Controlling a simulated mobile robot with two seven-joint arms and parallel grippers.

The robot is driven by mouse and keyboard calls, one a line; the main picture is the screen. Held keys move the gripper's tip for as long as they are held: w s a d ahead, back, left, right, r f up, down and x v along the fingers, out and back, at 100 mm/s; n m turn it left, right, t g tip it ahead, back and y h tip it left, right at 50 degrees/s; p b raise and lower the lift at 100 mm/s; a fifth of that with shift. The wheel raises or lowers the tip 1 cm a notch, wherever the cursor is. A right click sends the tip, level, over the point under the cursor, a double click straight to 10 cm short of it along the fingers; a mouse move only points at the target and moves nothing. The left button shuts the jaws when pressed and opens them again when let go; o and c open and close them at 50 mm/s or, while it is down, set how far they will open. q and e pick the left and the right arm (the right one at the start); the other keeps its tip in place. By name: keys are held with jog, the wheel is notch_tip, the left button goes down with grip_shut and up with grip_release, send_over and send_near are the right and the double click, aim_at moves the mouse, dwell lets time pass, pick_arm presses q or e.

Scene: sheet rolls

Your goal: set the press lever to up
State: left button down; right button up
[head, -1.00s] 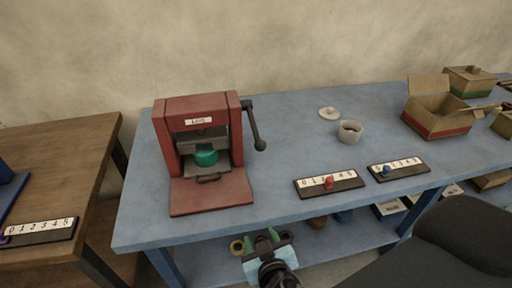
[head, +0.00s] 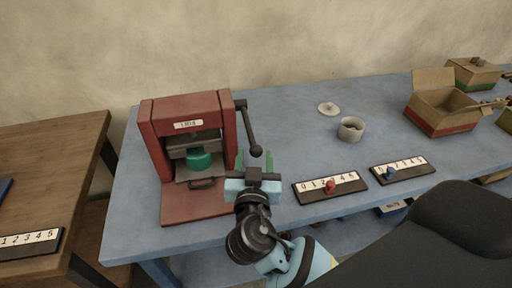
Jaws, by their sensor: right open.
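The red press (head: 187,150) stands on the blue table with a green piece (head: 198,159) inside it. Its dark lever (head: 248,128) is on the press's right side and slants downward, ending in a ball knob (head: 256,151). My right gripper (head: 256,162) is open, its green-tipped fingers pointing away from me at the knob, one finger on either side of it in the picture. I cannot tell whether they touch the knob. My left gripper is not in view.
Two number strips with a red slider (head: 330,187) and a blue slider (head: 390,173) lie right of my right gripper. A small pot (head: 351,129), a lid (head: 328,109) and an open cardboard box (head: 442,109) stand farther right. A brown table (head: 50,165) is at left.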

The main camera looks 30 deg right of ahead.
aim_at(255, 155)
jog(key=shift+x, duration=1.7)
grip_shut()
